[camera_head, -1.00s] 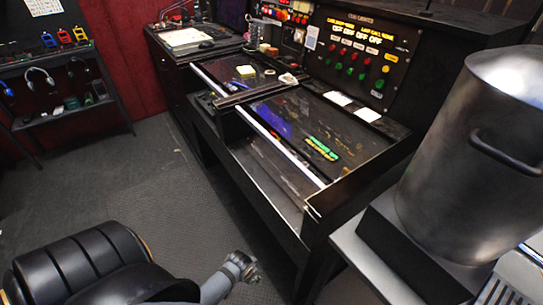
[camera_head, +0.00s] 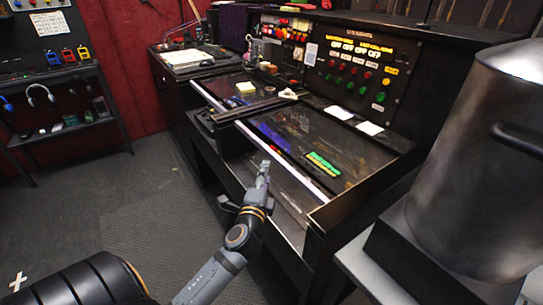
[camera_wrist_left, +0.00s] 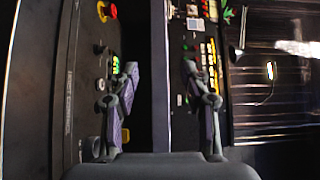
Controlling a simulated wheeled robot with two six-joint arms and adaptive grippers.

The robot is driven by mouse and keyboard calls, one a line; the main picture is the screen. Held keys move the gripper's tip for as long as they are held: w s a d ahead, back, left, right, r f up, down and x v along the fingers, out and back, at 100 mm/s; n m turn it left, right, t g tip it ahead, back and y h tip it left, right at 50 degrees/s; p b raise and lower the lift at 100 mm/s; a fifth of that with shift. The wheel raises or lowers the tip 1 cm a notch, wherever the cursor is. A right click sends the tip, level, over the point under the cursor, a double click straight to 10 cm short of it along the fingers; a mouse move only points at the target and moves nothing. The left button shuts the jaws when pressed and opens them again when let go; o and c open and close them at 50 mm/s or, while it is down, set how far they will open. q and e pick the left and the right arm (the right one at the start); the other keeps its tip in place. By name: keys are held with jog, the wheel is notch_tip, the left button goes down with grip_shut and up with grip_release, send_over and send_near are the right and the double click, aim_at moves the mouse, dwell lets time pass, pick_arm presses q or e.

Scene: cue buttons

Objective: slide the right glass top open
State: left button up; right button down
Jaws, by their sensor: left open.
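The right glass top (camera_head: 345,163) is a dark, shiny panel on the long black console, with a bright silver strip (camera_head: 288,162) along its front edge. A dark recessed strip shows in front of that edge. My left gripper (camera_head: 263,172) is in front of the console, close to the silver strip in the picture; I cannot tell whether it touches. Nothing is held. My right gripper is not in view.
A left glass top (camera_head: 232,92) with a yellow block lies beyond. A button panel (camera_head: 357,68) stands behind. White cards and green items lie on or under the right top. A large metal pot (camera_head: 480,165) is at the right. The floor at left is free.

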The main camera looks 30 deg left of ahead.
aim_at(271, 158)
pick_arm(q)
jog(key=p+x, duration=0.1)
jog(key=x, duration=0.9)
jog(key=shift+w+a, duration=0.1)
jog(key=shift+w, duration=0.1)
grip_shut()
